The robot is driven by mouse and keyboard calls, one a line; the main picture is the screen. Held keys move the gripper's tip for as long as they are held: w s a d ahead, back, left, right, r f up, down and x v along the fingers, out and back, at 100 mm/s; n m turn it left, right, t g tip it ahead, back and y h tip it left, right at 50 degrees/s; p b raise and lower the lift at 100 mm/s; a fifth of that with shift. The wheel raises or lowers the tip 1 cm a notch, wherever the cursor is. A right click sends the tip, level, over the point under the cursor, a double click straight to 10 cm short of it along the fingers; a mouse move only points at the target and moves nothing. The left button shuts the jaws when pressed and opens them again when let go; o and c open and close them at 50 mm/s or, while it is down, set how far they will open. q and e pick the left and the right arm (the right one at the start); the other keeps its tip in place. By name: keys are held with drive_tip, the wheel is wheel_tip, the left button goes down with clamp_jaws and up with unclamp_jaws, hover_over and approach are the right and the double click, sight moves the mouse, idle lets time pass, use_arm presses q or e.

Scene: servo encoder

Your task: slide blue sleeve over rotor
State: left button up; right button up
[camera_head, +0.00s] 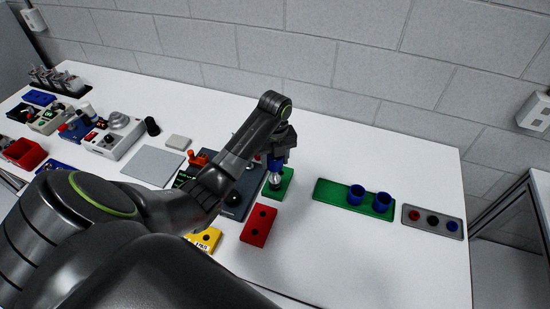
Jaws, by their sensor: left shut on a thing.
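My left gripper (277,157) is shut on a blue sleeve (275,164) and points down above the small green block (287,180). A silvery part (275,180), apparently the rotor, stands on that block directly below the sleeve. The sleeve looks upright. I cannot tell whether it is just above the silvery part or around its top. Two more blue sleeves (356,194) (382,202) stand on the long green tray (330,193) to the right. My left arm hides part of the middle of the table. My right gripper is not in view.
A red block (259,226) and a yellow block (207,240) lie in front of the green block. A grey panel with round buttons (432,222) is at the right edge. The table's front right is clear.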

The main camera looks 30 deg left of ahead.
sight(275, 175)
use_arm(q)
drive_tip(key=shift+f+b, duration=0.3)
drive_tip(key=shift+f, duration=0.55)
drive_tip(key=shift+f, duration=0.1)
drive_tip(key=shift+f+b, duration=0.35)
drive_tip(key=shift+f, duration=0.5)
drive_tip(key=shift+f, duration=0.1)
drive_tip(key=shift+f+b, duration=0.4)
drive_tip(key=shift+f, duration=0.45)
drive_tip(key=shift+f, duration=0.15)
drive_tip(key=shift+f+b, duration=0.4)
drive_tip(key=shift+f, duration=0.4)
drive_tip(key=o, duration=1)
